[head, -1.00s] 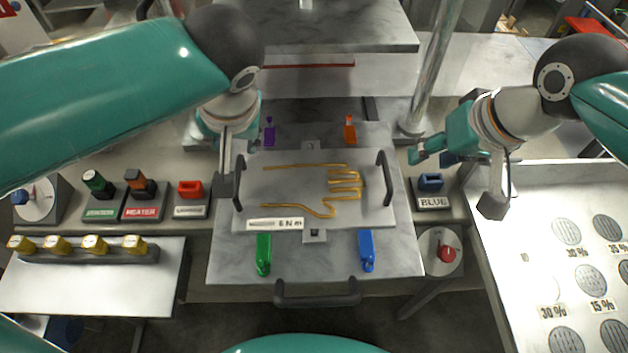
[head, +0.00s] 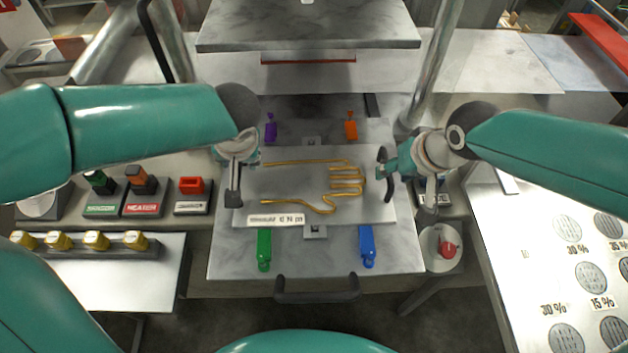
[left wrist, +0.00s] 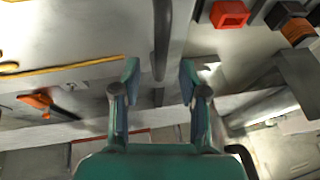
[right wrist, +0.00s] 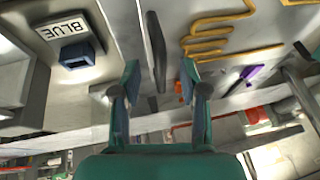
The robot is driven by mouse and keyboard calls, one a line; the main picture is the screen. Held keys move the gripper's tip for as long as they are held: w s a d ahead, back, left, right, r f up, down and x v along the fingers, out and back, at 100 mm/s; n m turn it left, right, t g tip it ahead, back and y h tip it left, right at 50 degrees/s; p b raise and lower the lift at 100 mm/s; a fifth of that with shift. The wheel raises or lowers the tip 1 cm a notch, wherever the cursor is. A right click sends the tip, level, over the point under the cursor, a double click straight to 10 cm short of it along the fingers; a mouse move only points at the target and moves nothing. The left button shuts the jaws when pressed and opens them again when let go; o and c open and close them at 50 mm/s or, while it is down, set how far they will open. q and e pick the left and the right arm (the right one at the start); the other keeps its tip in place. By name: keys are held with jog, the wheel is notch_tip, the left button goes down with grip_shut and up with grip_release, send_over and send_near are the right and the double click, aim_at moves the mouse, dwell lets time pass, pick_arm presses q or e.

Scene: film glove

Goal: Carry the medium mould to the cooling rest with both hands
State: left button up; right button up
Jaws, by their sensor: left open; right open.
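The mould, a flat grey plate (head: 300,185) with a gold glove outline and a white label, lies level on a larger grey platen (head: 235,262). It has a dark upright handle at each side. My left gripper (head: 236,180) is open at the left handle; in the left wrist view that handle (left wrist: 162,40) runs between the parted fingers. My right gripper (head: 402,180) is open at the right handle (head: 388,180); in the right wrist view the handle (right wrist: 153,50) stands between its fingers. Contact cannot be told. I cannot tell which surface is the cooling rest.
Purple (head: 270,128), orange (head: 351,127), green (head: 264,248) and blue (head: 367,246) clamps surround the mould. A grey press plate (head: 310,25) hangs behind. Switch boxes (head: 145,190) stand left, a red knob (head: 447,249) right. A pale table (head: 510,240) with round grilles is at far right.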

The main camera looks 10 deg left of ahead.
aim_at(391, 175)
pick_arm(q)
jog(key=shift+x, duration=1.6)
pick_arm(e)
jog(key=shift+x, duration=1.6)
pick_arm(q)
grip_shut()
pick_arm(e)
grip_shut()
pick_arm(q)
jog(key=shift+w+r, duration=0.15)
jog(key=shift+r, duration=0.05)
pick_arm(e)
jog(key=shift+w+r, duration=0.15)
jog(key=shift+r, duration=0.05)
